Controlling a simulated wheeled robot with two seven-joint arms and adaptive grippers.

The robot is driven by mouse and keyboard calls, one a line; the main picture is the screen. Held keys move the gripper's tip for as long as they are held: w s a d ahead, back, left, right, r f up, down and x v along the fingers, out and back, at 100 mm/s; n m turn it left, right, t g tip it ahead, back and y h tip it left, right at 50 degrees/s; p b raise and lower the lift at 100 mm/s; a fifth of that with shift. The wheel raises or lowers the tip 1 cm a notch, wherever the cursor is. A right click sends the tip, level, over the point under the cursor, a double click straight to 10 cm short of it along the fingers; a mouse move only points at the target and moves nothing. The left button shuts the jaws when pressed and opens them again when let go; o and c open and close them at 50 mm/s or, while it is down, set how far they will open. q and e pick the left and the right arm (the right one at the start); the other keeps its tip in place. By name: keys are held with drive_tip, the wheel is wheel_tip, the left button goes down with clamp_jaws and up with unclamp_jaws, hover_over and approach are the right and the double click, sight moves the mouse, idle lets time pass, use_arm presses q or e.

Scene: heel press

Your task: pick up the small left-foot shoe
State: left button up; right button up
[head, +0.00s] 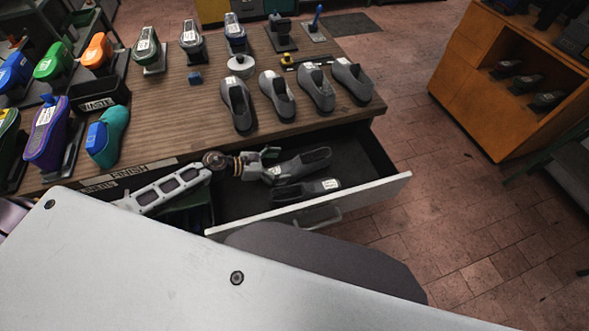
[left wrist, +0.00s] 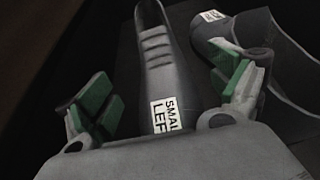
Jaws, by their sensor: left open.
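The small left-foot shoe (left wrist: 158,60) is dark grey. In the left wrist view its white label reads "SMAL" and "LEF", the rest cut off by my gripper's body. In the head view it appears to be the farther shoe (head: 308,160) in the open drawer, its left end partly covered by my gripper. My left gripper (head: 270,165) is open inside the drawer. In the left wrist view its green-padded fingers (left wrist: 163,95) stand on either side of the shoe, with gaps visible. My right gripper is not in view.
A second grey shoe (head: 306,188) with a white label lies close by, nearer the drawer front (head: 375,192); it also shows in the left wrist view (left wrist: 240,50). Several grey shoes stand on the wooden bench (head: 170,110) above. An orange cabinet (head: 480,90) stands right.

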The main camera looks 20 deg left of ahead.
sight(290, 165)
use_arm(q)
drive_tip(key=shift+p+x, duration=0.4)
drive_tip(key=shift+x, duration=2.5)
drive_tip(key=c, duration=1.3)
